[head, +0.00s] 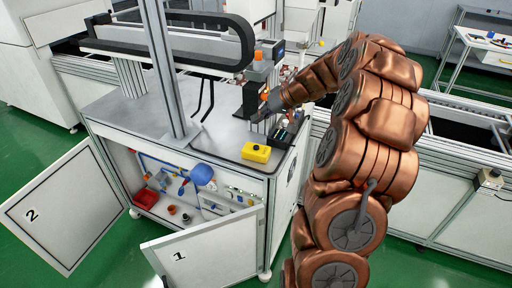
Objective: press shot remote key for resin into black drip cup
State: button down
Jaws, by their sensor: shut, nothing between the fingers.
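A yellow box (257,152) with a small dark spot on top sits near the front edge of the grey machine table. It may be the shot remote, but no key can be made out. My gripper (259,117) is shut and empty, above the table behind the yellow box and apart from it. It points left, beside a black upright part (251,98) under the dispensing head (264,62). I cannot make out the black drip cup; my gripper and arm may hide it.
A dark tray with small items (286,132) lies right of my gripper. Cabinet door 1 (205,250) and door 2 (62,210) hang open below the table. A metal post (165,70) rises left. The table's left part is clear.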

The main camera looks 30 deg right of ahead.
jog(key=b, duration=0.2)
send_over(258, 147)
notch_tip(258, 147, down, 7)
jog(key=shift+f, duration=0.1)
jog(key=shift+f+b, duration=0.45)
jog(key=shift+f, duration=0.1)
jog(key=shift+f+b, duration=0.9)
jog(key=shift+b, duration=0.4)
dwell(1.9)
jog(key=shift+r, duration=0.9)
jog(key=shift+r, duration=0.1)
jog(key=shift+r+p, duration=0.45)
jog(key=shift+r, duration=1.95)
